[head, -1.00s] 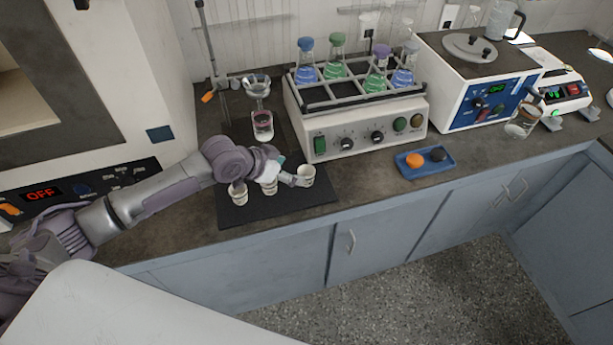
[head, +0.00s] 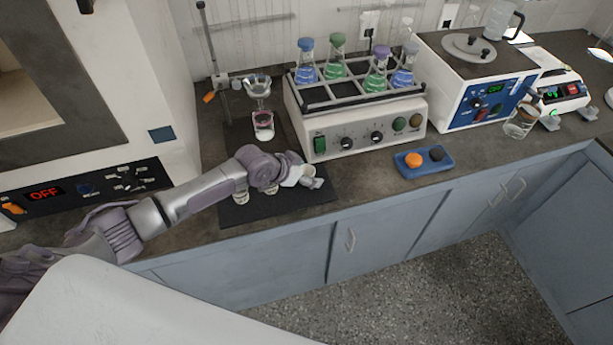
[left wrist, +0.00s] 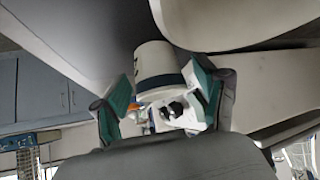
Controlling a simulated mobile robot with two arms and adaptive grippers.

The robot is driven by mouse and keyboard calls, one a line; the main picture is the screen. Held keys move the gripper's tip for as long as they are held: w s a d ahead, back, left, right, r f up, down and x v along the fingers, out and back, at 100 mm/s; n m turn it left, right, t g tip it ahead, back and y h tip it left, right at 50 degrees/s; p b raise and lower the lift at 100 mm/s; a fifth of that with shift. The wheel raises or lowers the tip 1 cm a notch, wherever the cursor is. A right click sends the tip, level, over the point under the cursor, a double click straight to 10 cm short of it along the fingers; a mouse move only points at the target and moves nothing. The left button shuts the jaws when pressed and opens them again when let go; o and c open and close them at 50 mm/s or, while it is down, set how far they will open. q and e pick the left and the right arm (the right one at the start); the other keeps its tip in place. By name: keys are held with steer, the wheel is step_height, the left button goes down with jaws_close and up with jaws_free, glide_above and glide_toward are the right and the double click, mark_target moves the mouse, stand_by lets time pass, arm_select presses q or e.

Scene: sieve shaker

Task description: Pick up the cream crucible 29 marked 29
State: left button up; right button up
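Cream crucibles stand on a dark mat (head: 290,205) on the bench. My left gripper (head: 306,179) is low over the mat's right part, at the rightmost crucible (head: 309,170), which it largely hides in the head view. In the left wrist view a cream crucible (left wrist: 155,62) with a dark mark, too partial to read, sits between the teal-padded fingers of my left gripper (left wrist: 163,92). The fingers flank it, with a narrow gap seeming to show on the left side. Another crucible (head: 240,196) stands at the mat's left, partly behind my arm. My right gripper is out of view.
A shaker (head: 355,125) with colored flasks stands behind the mat. A blue tray (head: 424,168) with an orange and a dark item lies to the right. A stand holds a glass funnel (head: 257,87) over a beaker (head: 263,125). The bench's front edge is close.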

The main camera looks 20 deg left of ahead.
arm_select(q)
steer(key=c, duration=1)
steer(key=shift+c, duration=0.3)
steer(key=shift+r, duration=0.15)
